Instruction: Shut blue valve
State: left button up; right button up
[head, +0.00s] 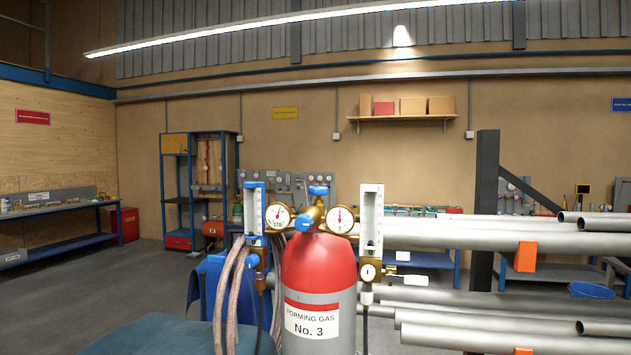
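A gas cylinder (318,275) with a red top and a label "FORMING GAS No. 3" stands upright in front of me. A blue valve knob (318,190) sits at the top of its brass fitting. A brass regulator with two round gauges, left (278,215) and right (341,218), has another blue knob (306,223) facing me. A blue-framed flowmeter (254,210) on the left has a small blue knob (252,260) below it. A white flowmeter (371,222) stands on the right. I cannot tell how far any valve is turned. Neither gripper is in view.
Pinkish hoses (228,295) hang left of the cylinder. Grey pipes (470,235) lie stacked on a rack close on the right. A teal surface (150,335) fills the lower left. Open floor (90,290) lies farther left, with workbenches along the walls.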

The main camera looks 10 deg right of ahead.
aim_at(317, 191)
jog(key=i, duration=0.9)
